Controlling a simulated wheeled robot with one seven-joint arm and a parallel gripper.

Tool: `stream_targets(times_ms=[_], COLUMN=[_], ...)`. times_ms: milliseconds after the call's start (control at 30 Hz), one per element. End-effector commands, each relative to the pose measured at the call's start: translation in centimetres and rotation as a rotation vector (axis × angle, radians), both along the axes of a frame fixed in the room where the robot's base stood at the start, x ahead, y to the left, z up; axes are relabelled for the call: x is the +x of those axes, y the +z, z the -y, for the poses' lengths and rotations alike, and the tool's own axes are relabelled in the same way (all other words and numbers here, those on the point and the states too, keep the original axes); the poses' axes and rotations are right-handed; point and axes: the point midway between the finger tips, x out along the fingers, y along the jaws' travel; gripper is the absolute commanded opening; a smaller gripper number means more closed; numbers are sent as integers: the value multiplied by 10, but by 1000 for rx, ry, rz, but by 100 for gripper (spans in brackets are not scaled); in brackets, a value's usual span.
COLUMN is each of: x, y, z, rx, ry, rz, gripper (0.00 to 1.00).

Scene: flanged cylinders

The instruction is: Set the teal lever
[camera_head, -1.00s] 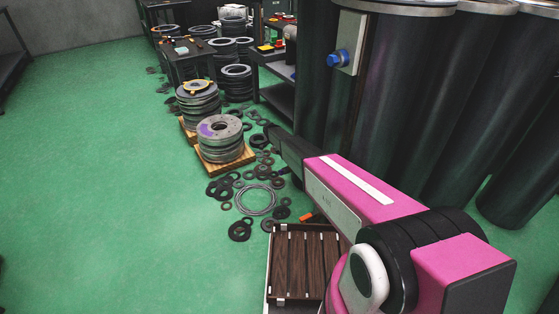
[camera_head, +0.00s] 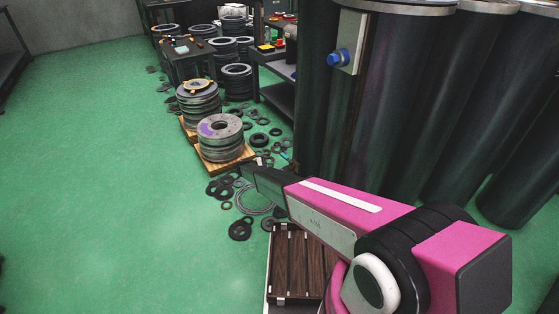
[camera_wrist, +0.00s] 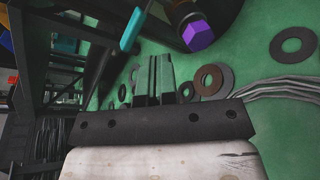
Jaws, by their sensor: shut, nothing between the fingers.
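The teal lever (camera_wrist: 132,29) shows in the wrist view as a bright teal handle at the top, up and left of my fingertips and apart from them. Its mounting is not clear. A small teal piece (camera_head: 285,156) shows above my forearm in the head view and may be the same lever. My gripper (camera_wrist: 154,60) is shut and empty, its fingers pointing up the picture over the green floor. In the head view my gripper (camera_head: 249,168) is small, at the far end of my pink arm.
A dark part with a purple hexagonal end (camera_wrist: 197,34) is right of the lever. Loose rings (camera_wrist: 292,45) lie on the floor. Tall dark cylinders (camera_head: 405,110) stand right, with a blue knob (camera_head: 338,57). Ring stacks (camera_head: 220,140) stand on pallets. Floor at left is clear.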

Motion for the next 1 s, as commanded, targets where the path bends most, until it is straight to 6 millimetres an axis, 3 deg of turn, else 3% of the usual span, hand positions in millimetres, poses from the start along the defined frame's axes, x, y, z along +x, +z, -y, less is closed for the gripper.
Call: stream_targets(times_ms=[300, 500, 667, 1000], x=[-18, -22, -14, 25], y=[-7, -7, -7, -8], z=[-42, -51, -42, 4], rx=[-519, -644, -650, -648], ry=[251, 288, 288, 287], rz=[-380, -465, -471, -470], gripper=[0, 0, 0, 0])
